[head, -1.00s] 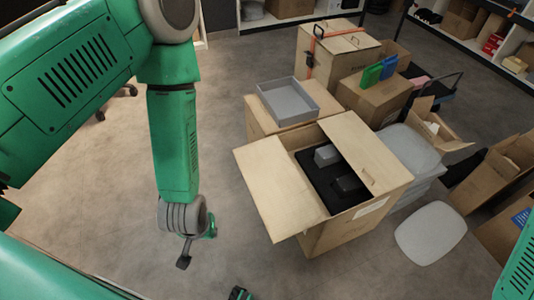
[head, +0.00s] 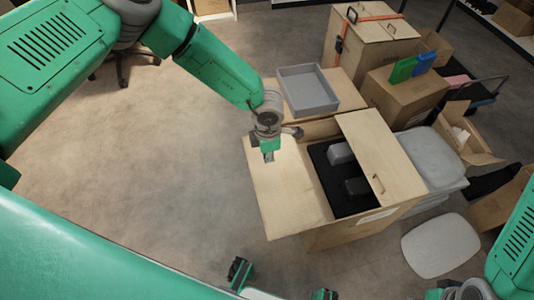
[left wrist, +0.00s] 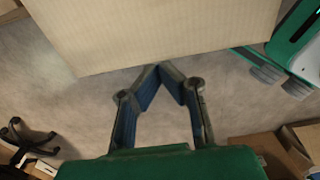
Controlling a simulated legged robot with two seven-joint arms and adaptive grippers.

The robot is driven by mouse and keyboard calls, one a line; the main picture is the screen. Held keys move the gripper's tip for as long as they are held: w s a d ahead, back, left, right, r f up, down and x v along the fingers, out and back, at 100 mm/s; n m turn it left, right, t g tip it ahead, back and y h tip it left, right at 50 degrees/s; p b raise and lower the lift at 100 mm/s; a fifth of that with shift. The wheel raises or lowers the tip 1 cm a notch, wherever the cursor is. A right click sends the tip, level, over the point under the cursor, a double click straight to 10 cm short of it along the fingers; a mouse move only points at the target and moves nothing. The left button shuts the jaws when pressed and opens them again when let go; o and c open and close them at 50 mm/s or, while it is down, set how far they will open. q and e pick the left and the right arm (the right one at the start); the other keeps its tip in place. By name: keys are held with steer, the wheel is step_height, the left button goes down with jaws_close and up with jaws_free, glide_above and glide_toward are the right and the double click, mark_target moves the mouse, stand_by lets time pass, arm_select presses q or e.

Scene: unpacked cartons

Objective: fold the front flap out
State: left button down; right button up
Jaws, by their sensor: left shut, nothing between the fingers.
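The open carton (head: 350,237) stands right of centre in the head view. Its broad left flap (head: 290,195) sticks out to the left over the floor. Its right flap (head: 378,150) lies over part of the opening. My left gripper (head: 268,157) is at the far outer corner of the left flap, empty. In the left wrist view the gripper's fingertips (left wrist: 159,68) meet in a point at the edge of a pale cardboard panel (left wrist: 150,30). Whether they touch it I cannot tell.
Black foam (head: 326,170) with grey blocks sits inside the carton. A grey tray (head: 308,104) rests on a carton behind. A strapped carton (head: 365,45) and other boxes stand at the back right. A pale lid (head: 440,240) lies on the right.

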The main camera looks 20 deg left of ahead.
mark_target(269, 179)
arm_select(q)
steer(key=f+b, duration=1.2)
steer(key=f, duration=0.3)
steer(key=shift+d, duration=0.2)
step_height(269, 179, up, 12)
steer(key=p, duration=1)
steer(key=shift+a, duration=0.25)
steer(key=shift+s+f, duration=0.1)
steer(key=shift+f, duration=0.1)
steer(key=s+a+r+m, duration=0.1)
steer(key=s+a+m, duration=0.3)
steer(key=s+m, duration=0.4)
steer(key=s+a+r+m, duration=0.2)
steer(key=s+a+m, duration=0.2)
steer(key=s+m, duration=0.5)
steer(key=s+a+r+m, duration=0.2)
steer(key=s+a+m, duration=0.2)
steer(key=s+m, duration=0.4)
steer(key=shift+s+a+t, duration=0.2)
steer(key=shift+s+t, duration=0.1)
steer(key=shift+s, duration=0.8)
